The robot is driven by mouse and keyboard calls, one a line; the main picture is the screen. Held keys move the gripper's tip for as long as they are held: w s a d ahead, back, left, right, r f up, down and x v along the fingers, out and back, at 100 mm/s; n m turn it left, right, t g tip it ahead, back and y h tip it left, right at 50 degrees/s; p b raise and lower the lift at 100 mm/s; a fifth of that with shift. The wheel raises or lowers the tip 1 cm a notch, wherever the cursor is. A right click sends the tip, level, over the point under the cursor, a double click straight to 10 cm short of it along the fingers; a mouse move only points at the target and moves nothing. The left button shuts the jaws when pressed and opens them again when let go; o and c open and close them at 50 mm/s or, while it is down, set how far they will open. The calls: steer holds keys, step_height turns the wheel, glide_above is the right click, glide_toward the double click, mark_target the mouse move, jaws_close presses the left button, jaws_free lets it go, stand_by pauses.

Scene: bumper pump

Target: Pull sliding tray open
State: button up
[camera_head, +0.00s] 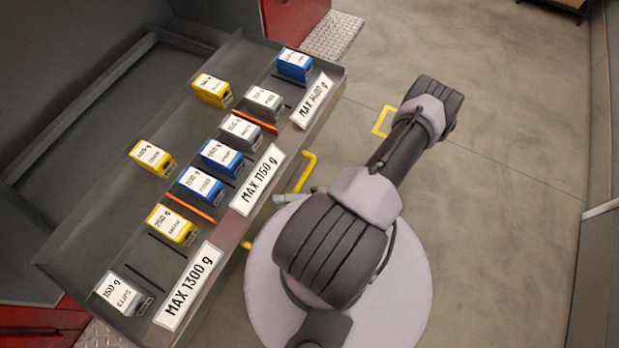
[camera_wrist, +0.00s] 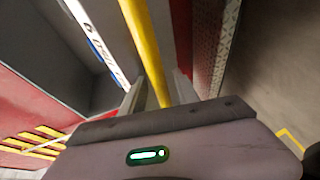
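The sliding tray (camera_head: 232,52) is a grey metal tray reaching across the left half of the head view, with weight labels along its front edge. A yellow bar handle (camera_head: 308,172) runs along that front. My gripper (camera_head: 284,198) is at the middle of the handle, its fingers mostly hidden by my arm in the head view. In the wrist view the yellow handle (camera_wrist: 146,45) runs between the two fingers of my gripper (camera_wrist: 160,85). The fingers sit close on both sides of the bar and look shut on it.
Yellow, blue and grey boxes, such as a clips box (camera_head: 122,292), stand in the tray among orange (camera_head: 190,207) and dark dividers. Red cabinet parts (camera_head: 292,15) flank the tray. The concrete floor (camera_head: 500,170) to the right is clear, with a wall at the far right.

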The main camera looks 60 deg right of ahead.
steer(key=p+v, duration=0.1)
steer(key=v, duration=1.6)
steer(key=shift+r, duration=0.15)
steer(key=shift+s, duration=0.1)
